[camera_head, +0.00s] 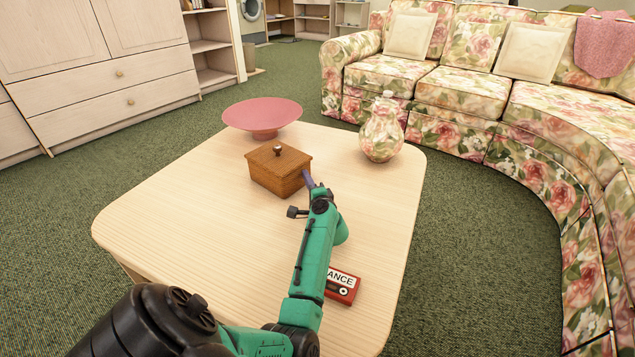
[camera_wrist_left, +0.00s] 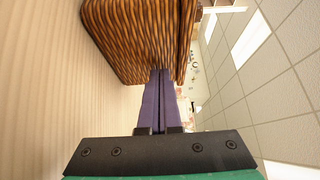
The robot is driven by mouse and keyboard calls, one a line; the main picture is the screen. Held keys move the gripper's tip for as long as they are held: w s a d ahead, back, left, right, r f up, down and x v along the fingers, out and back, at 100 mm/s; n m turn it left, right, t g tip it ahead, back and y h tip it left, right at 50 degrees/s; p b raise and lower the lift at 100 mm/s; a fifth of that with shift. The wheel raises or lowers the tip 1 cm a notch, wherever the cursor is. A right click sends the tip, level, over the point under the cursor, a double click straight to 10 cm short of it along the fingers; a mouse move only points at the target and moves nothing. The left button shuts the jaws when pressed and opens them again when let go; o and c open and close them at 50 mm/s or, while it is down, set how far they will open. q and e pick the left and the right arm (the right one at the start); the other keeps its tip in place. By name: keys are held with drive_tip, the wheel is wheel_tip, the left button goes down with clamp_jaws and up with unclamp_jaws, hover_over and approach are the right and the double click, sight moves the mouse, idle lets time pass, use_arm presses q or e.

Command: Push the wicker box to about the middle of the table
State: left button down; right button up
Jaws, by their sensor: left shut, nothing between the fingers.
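The wicker box (camera_head: 272,173) is brown, with a lid and a small knob, and stands upright on the light wooden table (camera_head: 180,215), in its far half. My left gripper (camera_head: 307,178) is shut and empty, its purple fingertips at the box's right side. In the left wrist view the box (camera_wrist_left: 135,40) fills the top, and the closed fingers (camera_wrist_left: 161,80) reach its woven face. They look to be touching it or very close; I cannot tell which. My right gripper is not in view.
A pink bowl (camera_head: 262,114) stands just behind the box. A floral vase (camera_head: 381,135) stands at the far right of the table. A red cassette-like item (camera_head: 342,287) lies near the front right, beside my left arm. The table's left and front-left area is clear.

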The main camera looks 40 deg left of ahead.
sight(306, 163)
use_arm(q)
drive_tip(key=shift+w+d, duration=0.1)
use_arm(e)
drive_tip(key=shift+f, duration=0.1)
